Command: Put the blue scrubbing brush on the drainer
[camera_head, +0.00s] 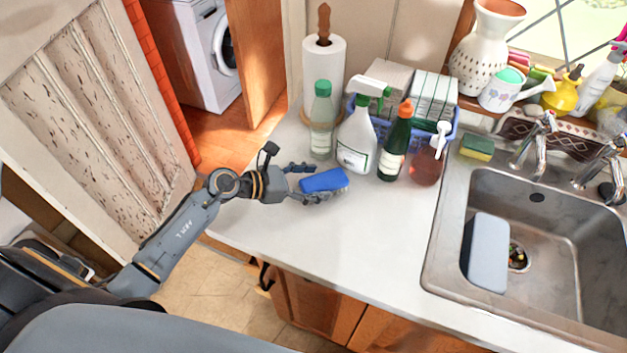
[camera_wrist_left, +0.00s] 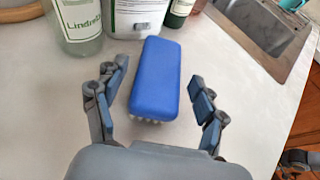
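The blue scrubbing brush (camera_head: 324,180) lies bristles down on the white counter, in front of the bottles. My left gripper (camera_head: 328,183) is open, low over the counter, with one finger on each side of the brush. In the left wrist view the brush (camera_wrist_left: 156,78) lies between the spread fingers of the gripper (camera_wrist_left: 157,80). No drainer can be clearly made out.
A green-capped bottle (camera_head: 322,120), a spray bottle (camera_head: 357,140), a dark green bottle (camera_head: 396,145) and a soap dispenser (camera_head: 428,160) stand just behind the brush. The metal sink (camera_head: 560,215) is at right, with a grey slab (camera_head: 487,250) in it. The counter between is clear.

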